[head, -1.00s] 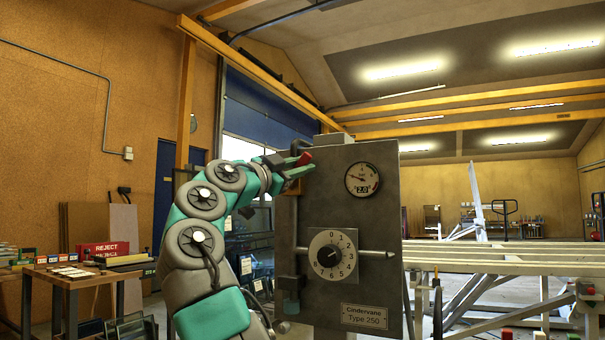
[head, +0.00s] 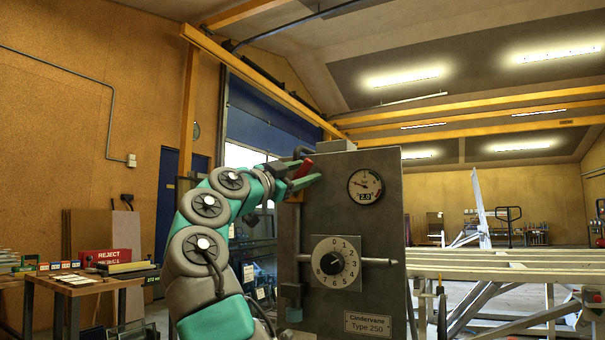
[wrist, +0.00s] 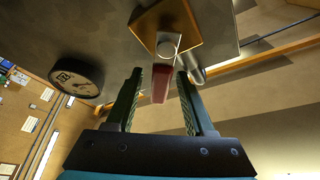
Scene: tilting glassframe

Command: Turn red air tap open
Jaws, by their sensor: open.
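The red air tap handle (head: 302,169) is at the upper left edge of the grey control box (head: 330,215). In the wrist view the red handle (wrist: 161,83) hangs below a brass-coloured block (wrist: 168,30) with a pale round pivot. My gripper (head: 306,168) is at the handle in the head view. In the wrist view my open gripper (wrist: 160,76) has one finger on each side of the handle, with gaps visible on both sides. Part of the tap is hidden by the gripper in the head view.
The box front carries a round gauge (head: 365,186), a numbered dial (head: 335,262) and a horizontal rod (head: 378,261). The gauge also shows in the wrist view (wrist: 77,76), left of the fingers. A pale frame table (head: 500,262) stands at right, a wooden bench (head: 85,283) at left.

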